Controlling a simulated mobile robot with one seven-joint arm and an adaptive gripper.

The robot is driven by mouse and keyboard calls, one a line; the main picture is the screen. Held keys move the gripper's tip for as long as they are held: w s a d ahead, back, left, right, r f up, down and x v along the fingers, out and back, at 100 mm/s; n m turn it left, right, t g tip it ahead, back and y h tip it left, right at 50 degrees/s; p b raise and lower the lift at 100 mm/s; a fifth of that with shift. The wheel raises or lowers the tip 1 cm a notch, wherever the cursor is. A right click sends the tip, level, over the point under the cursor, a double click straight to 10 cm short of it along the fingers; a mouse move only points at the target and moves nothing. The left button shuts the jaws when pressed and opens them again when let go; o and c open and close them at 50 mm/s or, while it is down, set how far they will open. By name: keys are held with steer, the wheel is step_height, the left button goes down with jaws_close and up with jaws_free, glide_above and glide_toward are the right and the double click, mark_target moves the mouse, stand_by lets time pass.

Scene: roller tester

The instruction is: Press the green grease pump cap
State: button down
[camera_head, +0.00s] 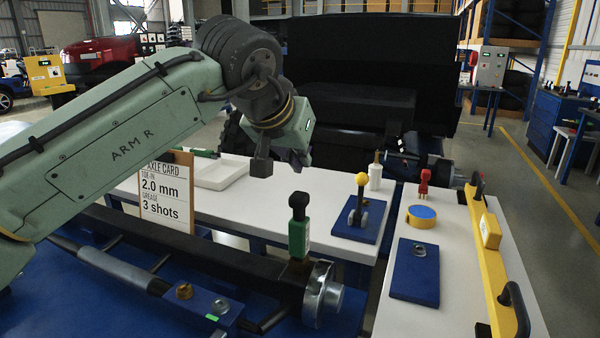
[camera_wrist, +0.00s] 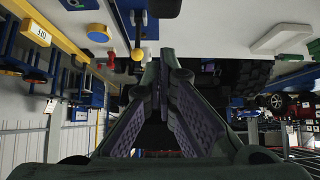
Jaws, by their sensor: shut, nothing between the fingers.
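The green grease pump (camera_head: 299,236) stands upright on the dark axle beam, next to the silver hub, in the head view. Its body is green with a pale label, and a dark cap (camera_head: 299,200) sits on top. My gripper (camera_head: 299,159) hangs above and slightly behind the cap in the picture, with a visible gap between them. In the wrist view my gripper (camera_wrist: 160,65) shows its two fingers brought together at the tips, with nothing held. I cannot clearly make out the pump in the wrist view.
A clipboard card (camera_head: 166,195) reading "3 shots" stands left of the pump. A white tray (camera_head: 222,174) is behind.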

mark_target(302, 193)
steer(key=shift+s+f, duration=0.1)
steer(key=shift+f, duration=1.7)
steer(key=shift+f+b, duration=0.8)
steer(key=shift+f, duration=0.65)
steer(key=shift+r, duration=0.15)
